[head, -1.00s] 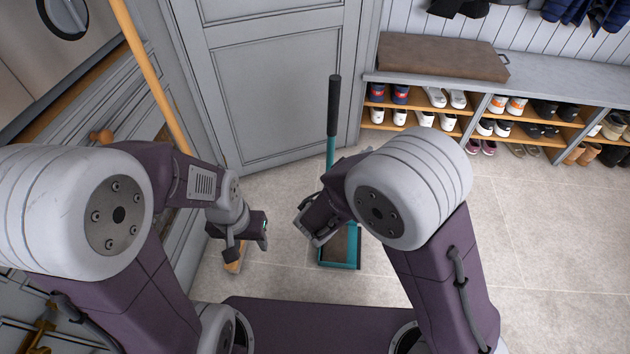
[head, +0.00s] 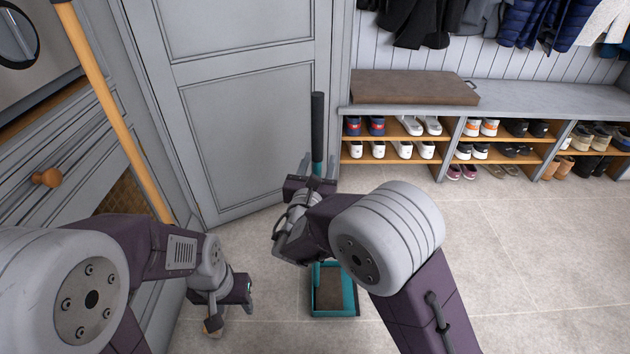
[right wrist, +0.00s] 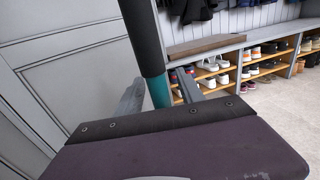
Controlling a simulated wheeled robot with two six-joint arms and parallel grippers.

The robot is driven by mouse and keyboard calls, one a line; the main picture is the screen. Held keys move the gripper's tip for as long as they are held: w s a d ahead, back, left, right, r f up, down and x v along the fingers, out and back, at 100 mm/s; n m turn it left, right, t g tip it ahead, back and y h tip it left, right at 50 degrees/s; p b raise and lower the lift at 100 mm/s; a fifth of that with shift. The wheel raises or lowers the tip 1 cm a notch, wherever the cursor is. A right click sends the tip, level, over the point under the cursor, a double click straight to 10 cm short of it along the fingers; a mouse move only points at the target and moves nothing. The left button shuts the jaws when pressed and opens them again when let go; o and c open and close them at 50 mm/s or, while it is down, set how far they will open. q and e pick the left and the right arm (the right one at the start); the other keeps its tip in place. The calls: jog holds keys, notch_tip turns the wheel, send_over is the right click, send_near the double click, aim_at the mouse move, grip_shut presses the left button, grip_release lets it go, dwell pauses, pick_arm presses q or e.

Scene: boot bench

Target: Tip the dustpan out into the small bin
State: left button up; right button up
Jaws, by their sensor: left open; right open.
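The dustpan (head: 334,312) is teal with a long upright handle. Its pan lies on the floor with brown matter in it. The handle (head: 317,122) has a black grip above a teal shaft. My right gripper (head: 319,166) is open with its fingers on either side of the handle just under the black grip. In the right wrist view the teal shaft (right wrist: 160,91) stands between the two open fingers. My left gripper (head: 248,288) is open and empty, low at the left of the pan and apart from it. No small bin shows in either view.
A wooden pole (head: 108,105) leans at the left by a grey cabinet with a round wooden knob (head: 46,177). A grey door (head: 245,110) stands behind the dustpan. A shoe bench (head: 400,110) with several shoes is at the back right. The floor at right is clear.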

aim_at(320, 148)
jog(key=shift+w+d, duration=0.1)
jog(key=shift+w, duration=0.25)
jog(key=shift+c, duration=0.4)
grip_shut()
dwell(0.8)
jog(key=shift+r, duration=0.1)
jog(key=shift+r+p, duration=1.6)
jog(key=shift+r, duration=0.45)
